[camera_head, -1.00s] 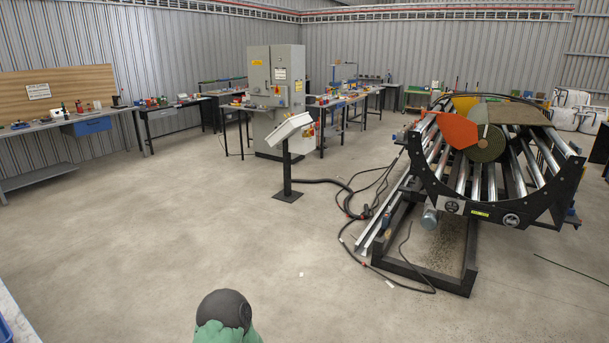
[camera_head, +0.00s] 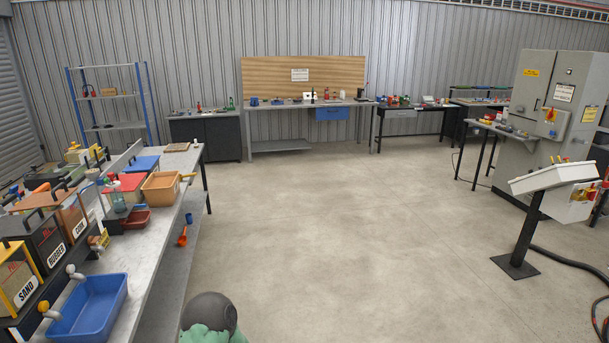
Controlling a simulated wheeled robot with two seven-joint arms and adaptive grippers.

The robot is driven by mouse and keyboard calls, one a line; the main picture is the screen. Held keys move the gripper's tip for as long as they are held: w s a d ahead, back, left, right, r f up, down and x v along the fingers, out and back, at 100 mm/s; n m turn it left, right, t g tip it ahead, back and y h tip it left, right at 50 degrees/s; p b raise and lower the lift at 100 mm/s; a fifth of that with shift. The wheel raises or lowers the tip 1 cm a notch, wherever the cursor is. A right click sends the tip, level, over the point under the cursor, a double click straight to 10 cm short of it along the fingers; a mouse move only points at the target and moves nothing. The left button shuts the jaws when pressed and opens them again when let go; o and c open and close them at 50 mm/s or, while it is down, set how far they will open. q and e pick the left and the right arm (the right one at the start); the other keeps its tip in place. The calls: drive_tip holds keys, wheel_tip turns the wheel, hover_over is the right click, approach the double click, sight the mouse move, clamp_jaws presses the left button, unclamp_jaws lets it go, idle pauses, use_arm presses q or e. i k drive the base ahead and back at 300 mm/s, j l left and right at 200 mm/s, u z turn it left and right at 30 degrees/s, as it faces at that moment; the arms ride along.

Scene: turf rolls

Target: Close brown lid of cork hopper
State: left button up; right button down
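The cork hopper (camera_head: 72,222) is an orange box with a white label reading CORK, on the workbench at the left. From this distance I cannot tell whether the lid is fully shut or partly raised. Neither of my grippers is in view; only a rounded dark and green part of mine shows at the bottom edge.
Hoppers labelled RUBBER (camera_head: 50,250) and SAND (camera_head: 18,285) stand nearer on the same bench. A blue tub (camera_head: 92,308) and an orange bin (camera_head: 163,187) are on the bench top. A control pedestal (camera_head: 525,235) stands at right. The middle floor is clear.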

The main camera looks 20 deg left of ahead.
sight(55, 197)
drive_tip(key=i+j+u, duration=0.2)
drive_tip(key=i+u, duration=0.25)
drive_tip(key=i+j+u, duration=0.1)
drive_tip(key=i+u, duration=0.8)
drive_tip(key=i+l+u, duration=0.25)
drive_tip(key=u, duration=0.15)
drive_tip(key=i, duration=0.05)
